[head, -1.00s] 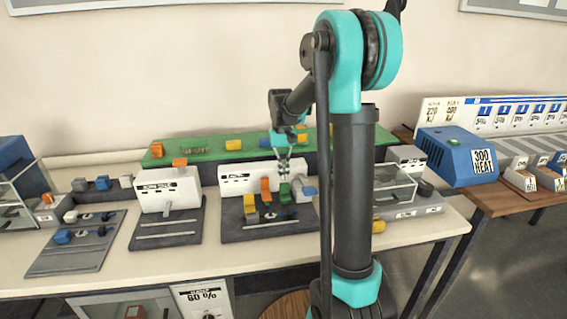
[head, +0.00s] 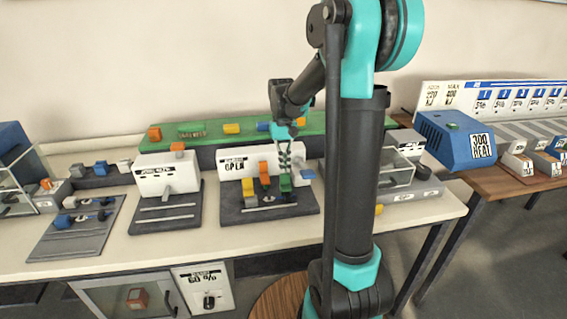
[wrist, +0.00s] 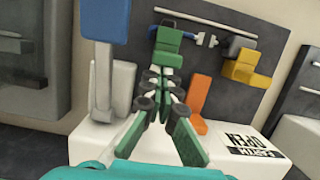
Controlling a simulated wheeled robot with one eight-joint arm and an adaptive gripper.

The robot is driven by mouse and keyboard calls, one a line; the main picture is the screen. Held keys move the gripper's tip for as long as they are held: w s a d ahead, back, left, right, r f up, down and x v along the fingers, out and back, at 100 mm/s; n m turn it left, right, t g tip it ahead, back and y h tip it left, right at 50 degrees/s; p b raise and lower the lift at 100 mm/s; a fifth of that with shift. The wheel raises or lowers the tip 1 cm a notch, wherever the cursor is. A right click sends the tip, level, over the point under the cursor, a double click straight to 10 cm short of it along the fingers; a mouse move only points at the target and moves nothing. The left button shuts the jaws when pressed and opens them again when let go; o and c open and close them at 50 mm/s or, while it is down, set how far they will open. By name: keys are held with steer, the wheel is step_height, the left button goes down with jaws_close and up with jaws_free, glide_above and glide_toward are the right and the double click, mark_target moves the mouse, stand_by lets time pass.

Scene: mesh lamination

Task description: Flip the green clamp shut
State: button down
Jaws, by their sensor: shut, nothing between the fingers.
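The green clamp (head: 285,183) is at the right part of a dark fixture in the head view. In the wrist view the green clamp (wrist: 170,42) is at upper centre, just beyond my fingertips. My gripper (head: 284,164) is above and close to the clamp, pointing down. In the wrist view my gripper (wrist: 161,82) is shut and empty. I cannot tell whether its tips touch the clamp. The lower part of the clamp is partly hidden by the fingers in the wrist view.
An orange clamp (head: 264,175) and a yellow clamp (head: 249,189) stand left of the green one. A blue-topped lever (wrist: 105,18) is close beside my fingers. The white panel (head: 232,160) behind reads OPEN. A dark column of my own hides the table to the right.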

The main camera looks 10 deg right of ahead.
steer(key=shift+s, duration=0.1)
steer(key=v, duration=1)
stand_by(0.4)
